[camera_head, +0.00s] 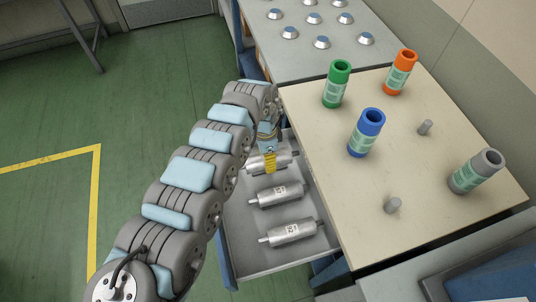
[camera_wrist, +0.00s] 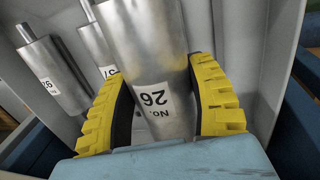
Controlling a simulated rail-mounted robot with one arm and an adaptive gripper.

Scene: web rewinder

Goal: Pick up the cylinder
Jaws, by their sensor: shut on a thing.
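Several metal cylinders with thin end shafts lie in an open drawer (camera_head: 245,255). My gripper (camera_head: 269,162) is at the far end of the drawer, with its yellow fingers around the cylinder there (camera_head: 254,166). In the wrist view, my gripper (camera_wrist: 160,105) has its yellow ribbed fingers on both sides of this cylinder (camera_wrist: 145,45), shut on it. Two other cylinders (camera_head: 280,194) (camera_head: 292,233) lie nearer in the drawer. They also show at the left in the wrist view (camera_wrist: 98,50) (camera_wrist: 55,75). I cannot tell whether the held cylinder touches the drawer floor.
A grey surface with several knobs (camera_head: 314,18) lies behind. Green floor is free at left.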

